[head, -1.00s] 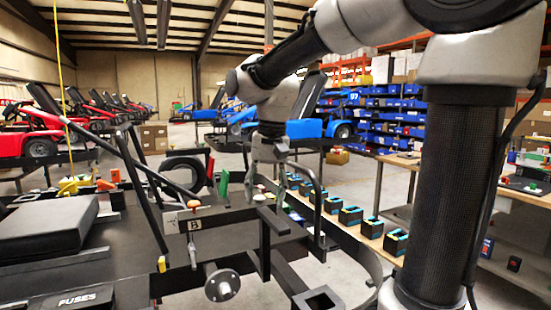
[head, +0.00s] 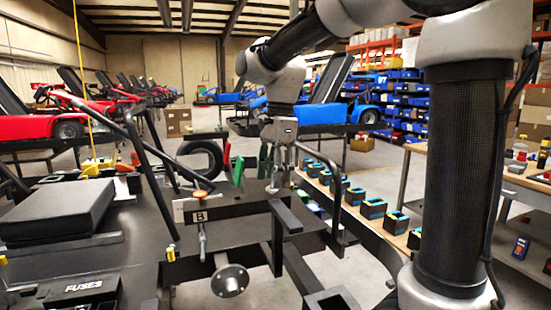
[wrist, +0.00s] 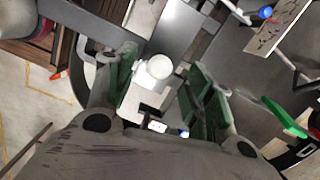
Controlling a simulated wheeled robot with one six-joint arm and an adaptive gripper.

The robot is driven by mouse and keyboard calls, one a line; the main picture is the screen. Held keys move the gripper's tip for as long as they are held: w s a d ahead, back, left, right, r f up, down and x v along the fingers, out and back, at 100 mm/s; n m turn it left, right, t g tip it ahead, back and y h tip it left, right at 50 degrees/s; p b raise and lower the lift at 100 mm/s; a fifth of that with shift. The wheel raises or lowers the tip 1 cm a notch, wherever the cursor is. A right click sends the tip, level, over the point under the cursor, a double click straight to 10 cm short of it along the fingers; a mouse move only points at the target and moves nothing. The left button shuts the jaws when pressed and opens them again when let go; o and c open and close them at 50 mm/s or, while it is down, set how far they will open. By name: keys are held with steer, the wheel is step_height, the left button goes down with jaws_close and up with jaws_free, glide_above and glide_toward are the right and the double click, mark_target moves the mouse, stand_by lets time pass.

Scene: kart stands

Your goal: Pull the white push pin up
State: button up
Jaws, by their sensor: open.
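In the wrist view a round white knob (wrist: 159,66), which looks like the white push pin's top, shows between the green pads of my gripper (wrist: 161,88). The pads stand apart on either side of it, with a gap to each. I cannot tell how far below the fingertips the knob is. In the head view my gripper (head: 281,178) points down over the frame behind the black bent tube.
A plate marked B with an orange-topped pin (head: 201,193) stands left of my gripper. A black bent tube (head: 338,205) rises close on the right. A green lever (head: 238,170) stands at the left. Several black and blue boxes (head: 373,208) line a bench at the right.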

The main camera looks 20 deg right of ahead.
steer(key=shift+a+f, duration=0.15)
steer(key=shift+f, duration=1.05)
steer(key=shift+s, duration=0.1)
steer(key=c, duration=1.1)
steer(key=shift+r, duration=0.6)
steer(key=o, duration=1.1)
steer(key=shift+c, duration=0.2)
